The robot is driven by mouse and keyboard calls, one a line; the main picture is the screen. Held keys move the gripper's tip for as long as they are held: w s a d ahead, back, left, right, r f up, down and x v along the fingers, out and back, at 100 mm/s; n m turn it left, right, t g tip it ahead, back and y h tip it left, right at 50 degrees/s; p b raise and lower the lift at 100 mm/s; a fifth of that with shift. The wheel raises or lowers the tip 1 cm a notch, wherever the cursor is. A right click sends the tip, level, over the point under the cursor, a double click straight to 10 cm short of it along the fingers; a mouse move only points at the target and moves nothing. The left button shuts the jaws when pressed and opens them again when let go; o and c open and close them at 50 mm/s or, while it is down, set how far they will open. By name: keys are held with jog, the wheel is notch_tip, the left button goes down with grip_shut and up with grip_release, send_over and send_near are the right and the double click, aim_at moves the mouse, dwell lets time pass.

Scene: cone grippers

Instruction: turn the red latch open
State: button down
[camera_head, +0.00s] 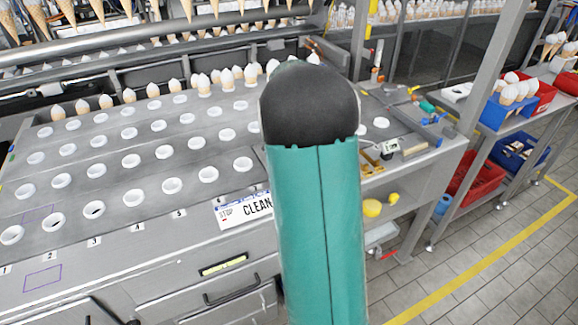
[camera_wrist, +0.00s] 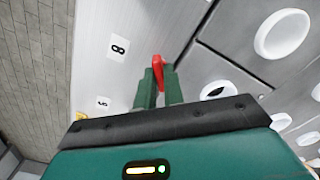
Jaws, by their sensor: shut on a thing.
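The red latch (camera_wrist: 157,62) is a small red piece at the top middle of the wrist view, on the grey metal surface near a panel seam. My gripper (camera_wrist: 159,82) has its two dark green fingers shut on the latch, with its red end showing between and beyond the fingertips. In the head view my teal arm covers the middle of the counter. My gripper and the latch are hidden behind it there.
The grey counter (camera_head: 110,215) holds rows of white rings, with ice cream cones along the back. Tools lie at its right end, including a hammer (camera_head: 402,153). A side table holds a blue bin (camera_head: 505,112) and a red bin (camera_head: 541,95). Tiled floor lies right.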

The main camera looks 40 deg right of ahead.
jog(key=m, duration=0.3)
jog(key=shift+m, duration=2.3)
jog(key=shift+r, duration=0.1)
jog(key=c, duration=1.5)
grip_release()
notch_tip(320, 180, up, 14)
